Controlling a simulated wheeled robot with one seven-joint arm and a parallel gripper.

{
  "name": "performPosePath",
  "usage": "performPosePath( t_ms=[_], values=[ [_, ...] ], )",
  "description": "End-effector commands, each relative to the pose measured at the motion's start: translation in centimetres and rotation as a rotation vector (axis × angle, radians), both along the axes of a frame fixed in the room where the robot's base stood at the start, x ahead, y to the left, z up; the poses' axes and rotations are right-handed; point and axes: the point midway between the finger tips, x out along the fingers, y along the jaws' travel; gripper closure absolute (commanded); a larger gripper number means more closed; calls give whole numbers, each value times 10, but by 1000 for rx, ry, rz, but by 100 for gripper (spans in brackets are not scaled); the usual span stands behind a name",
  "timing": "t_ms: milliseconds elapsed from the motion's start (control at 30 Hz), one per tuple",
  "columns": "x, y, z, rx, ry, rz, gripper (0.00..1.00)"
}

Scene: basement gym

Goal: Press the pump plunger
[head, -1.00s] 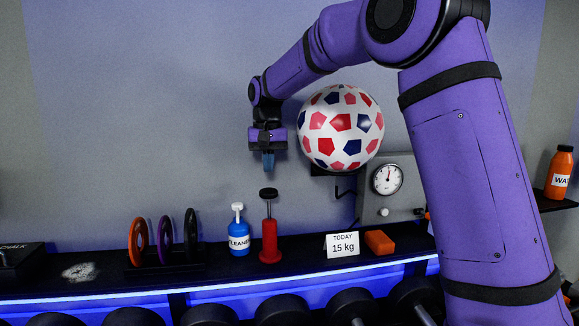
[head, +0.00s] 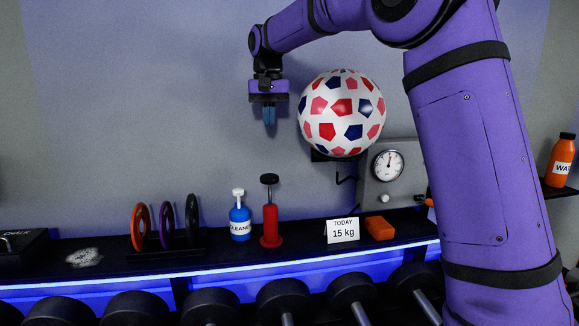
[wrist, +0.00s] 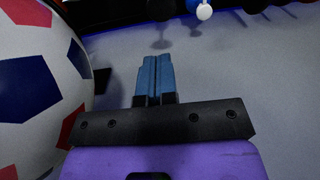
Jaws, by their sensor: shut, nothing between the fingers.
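The red pump (head: 270,228) stands upright on the shelf, with a black knob on a thin raised rod as its plunger (head: 268,180). My gripper (head: 270,122) points down in the head view, with its blue fingers together and empty. It is well above the plunger and roughly in line with it, with a clear gap between. In the wrist view, the shut fingers (wrist: 155,76) show in the middle, and a dark round top, likely the plunger (wrist: 161,9), is at the upper edge. The pump's body is hard to make out there.
A blue cleaner bottle (head: 240,222) with a white top stands close left of the pump. A patterned ball (head: 342,112) is right of my gripper, large in the wrist view (wrist: 40,85). A "15 kg" card (head: 342,230) and orange block (head: 379,228) are to the right.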

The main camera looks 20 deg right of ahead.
Motion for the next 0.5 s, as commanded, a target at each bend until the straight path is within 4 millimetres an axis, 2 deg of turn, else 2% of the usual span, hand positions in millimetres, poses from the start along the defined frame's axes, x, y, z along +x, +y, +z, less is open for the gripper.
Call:
performPosePath(
  t_ms=[133,500],
  values=[
    [-1,0,12,-1,2,0,100],
    [-1,0,7,0,3,0,100]
  ],
)
